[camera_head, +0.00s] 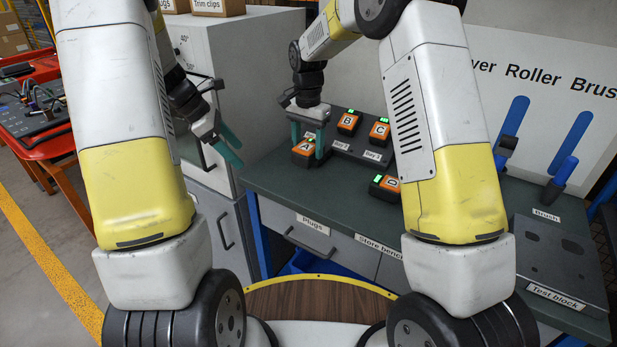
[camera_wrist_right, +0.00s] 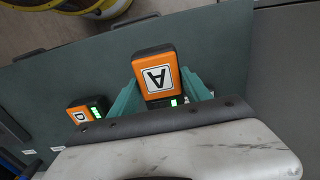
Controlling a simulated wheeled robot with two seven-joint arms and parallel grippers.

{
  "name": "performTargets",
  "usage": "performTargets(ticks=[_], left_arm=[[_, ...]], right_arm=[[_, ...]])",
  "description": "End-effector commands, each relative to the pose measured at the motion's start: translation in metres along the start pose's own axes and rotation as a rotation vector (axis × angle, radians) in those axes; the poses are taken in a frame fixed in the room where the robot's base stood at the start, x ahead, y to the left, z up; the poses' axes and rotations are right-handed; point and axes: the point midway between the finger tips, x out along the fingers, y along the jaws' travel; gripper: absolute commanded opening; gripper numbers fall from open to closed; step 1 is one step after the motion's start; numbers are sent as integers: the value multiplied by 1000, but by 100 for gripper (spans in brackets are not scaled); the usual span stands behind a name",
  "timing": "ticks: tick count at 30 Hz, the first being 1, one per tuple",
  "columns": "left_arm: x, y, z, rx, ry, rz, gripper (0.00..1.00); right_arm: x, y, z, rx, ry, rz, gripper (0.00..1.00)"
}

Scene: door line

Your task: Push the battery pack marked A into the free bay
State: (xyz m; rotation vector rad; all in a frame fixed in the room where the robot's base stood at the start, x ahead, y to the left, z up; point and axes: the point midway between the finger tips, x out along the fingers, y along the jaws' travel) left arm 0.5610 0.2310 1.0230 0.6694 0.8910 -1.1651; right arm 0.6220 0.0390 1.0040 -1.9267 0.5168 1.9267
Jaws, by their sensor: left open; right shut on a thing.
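The orange and black battery pack marked A (camera_head: 303,150) is at the left part of the bench top. My right gripper (camera_head: 308,143) is shut on it from above, with one green finger on each side. In the right wrist view pack A (camera_wrist_right: 157,78) shows its letter face and a green light between the fingers (camera_wrist_right: 160,92). Packs B (camera_head: 347,122) and C (camera_head: 379,132) are at the dark charger (camera_head: 345,153), behind and right of A. I cannot tell which bay is free. My left gripper (camera_head: 226,145) is open and empty, left of the bench.
Pack D (camera_head: 386,186) is at the bench's front, partly behind my right arm; it also shows in the right wrist view (camera_wrist_right: 86,114). A grey cabinet (camera_head: 225,60) stands left. A test block (camera_head: 560,260) and blue-handled brush (camera_head: 563,178) are right.

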Motion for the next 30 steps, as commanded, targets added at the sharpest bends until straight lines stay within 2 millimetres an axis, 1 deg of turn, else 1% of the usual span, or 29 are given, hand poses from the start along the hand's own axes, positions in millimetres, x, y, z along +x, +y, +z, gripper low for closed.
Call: performTargets(ticks=[1,3,6,11,18,21,30], left_arm=[[0,0,0,0,0,0,78],[0,0,0,0,0,0,78],[0,0,0,0,0,0,78],[0,0,0,0,0,0,78],[0,0,0,0,0,0,78],[0,0,0,0,0,0,78],[0,0,0,0,0,0,78]], right_arm=[[10,0,0,0,-2,2,0],[22,0,0,0,-2,2,0],[33,0,0,-1,0,1,0],[45,0,0,-1,0,0,0],[80,0,0,0,-1,1,0],[84,0,0,0,0,-1,0],[87,0,0,0,0,-1,0]])
